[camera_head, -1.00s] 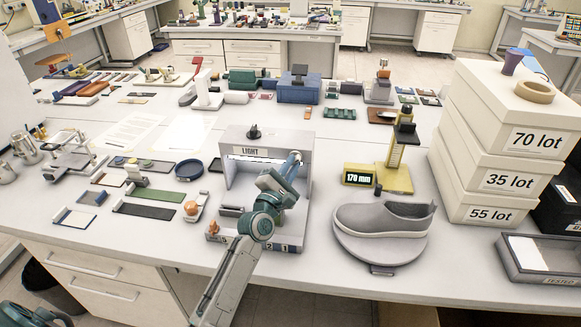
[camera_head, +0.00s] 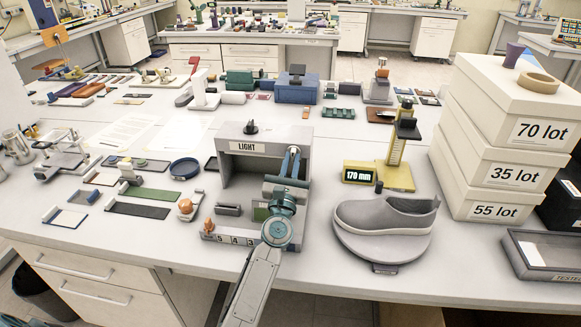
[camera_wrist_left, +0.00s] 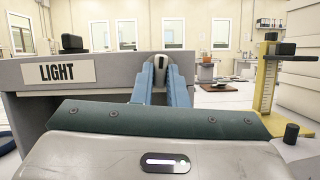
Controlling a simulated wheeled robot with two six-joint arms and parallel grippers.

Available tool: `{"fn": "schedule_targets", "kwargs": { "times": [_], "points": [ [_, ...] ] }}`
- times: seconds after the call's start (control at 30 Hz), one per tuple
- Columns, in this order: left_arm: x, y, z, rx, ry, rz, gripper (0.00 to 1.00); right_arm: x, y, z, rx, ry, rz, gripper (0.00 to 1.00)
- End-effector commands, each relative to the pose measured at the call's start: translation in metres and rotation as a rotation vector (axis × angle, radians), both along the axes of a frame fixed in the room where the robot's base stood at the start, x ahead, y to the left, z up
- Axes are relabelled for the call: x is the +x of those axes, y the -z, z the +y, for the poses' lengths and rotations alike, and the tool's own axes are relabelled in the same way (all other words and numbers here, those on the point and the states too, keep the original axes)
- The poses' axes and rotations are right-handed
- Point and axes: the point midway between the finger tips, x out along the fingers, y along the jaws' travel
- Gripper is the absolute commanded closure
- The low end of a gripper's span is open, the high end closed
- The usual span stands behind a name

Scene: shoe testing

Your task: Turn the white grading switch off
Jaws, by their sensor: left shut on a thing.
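The grey box labelled LIGHT (camera_head: 233,168) stands on the table in front of me, its inside dim. My left gripper (camera_head: 292,152) is at the upper right of its front. In the left wrist view the blue fingers (camera_wrist_left: 160,70) close around a small pale and dark piece, which I take to be the switch (camera_wrist_left: 160,64). The fingers hide most of it, so its position is hard to read. A separate black knob (camera_head: 250,127) sits on top of the box and is untouched. My right gripper is not in view.
A grey shoe (camera_head: 385,215) stands on a round stand to the right, by a yellow gauge (camera_head: 395,165) with a lit display. White lot boxes (camera_head: 500,150) are stacked further right. Mats and small tools crowd the left. The box's numbered base (camera_head: 235,240) lies below my arm.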

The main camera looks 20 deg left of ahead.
Motion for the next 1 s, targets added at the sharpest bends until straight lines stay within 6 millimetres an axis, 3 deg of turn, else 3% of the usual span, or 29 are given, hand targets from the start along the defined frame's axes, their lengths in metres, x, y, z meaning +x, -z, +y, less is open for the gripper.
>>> {"fn": "schedule_targets", "kwargs": {
  "times": [0.3, 0.8, 0.83, 0.9, 1.0],
  "points": [
    [0.0002, 0.0015, -0.0012, -0.105, 0.000, -0.023, 1.00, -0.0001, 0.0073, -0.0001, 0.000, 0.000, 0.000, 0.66],
    [0.0002, 0.0007, -0.0012, -0.121, 0.000, -0.028, 1.00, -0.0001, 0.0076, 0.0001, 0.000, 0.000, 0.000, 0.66],
    [0.0002, 0.0006, -0.0012, -0.121, 0.000, -0.028, 0.83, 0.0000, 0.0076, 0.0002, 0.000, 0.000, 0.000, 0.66],
    [0.0002, 0.0006, -0.0012, -0.120, 0.000, -0.028, 0.70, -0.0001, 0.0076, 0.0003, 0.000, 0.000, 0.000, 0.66],
    [0.0002, 0.0004, -0.0013, -0.120, 0.000, -0.028, 0.65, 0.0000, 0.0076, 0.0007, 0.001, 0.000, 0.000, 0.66]
  ]
}}
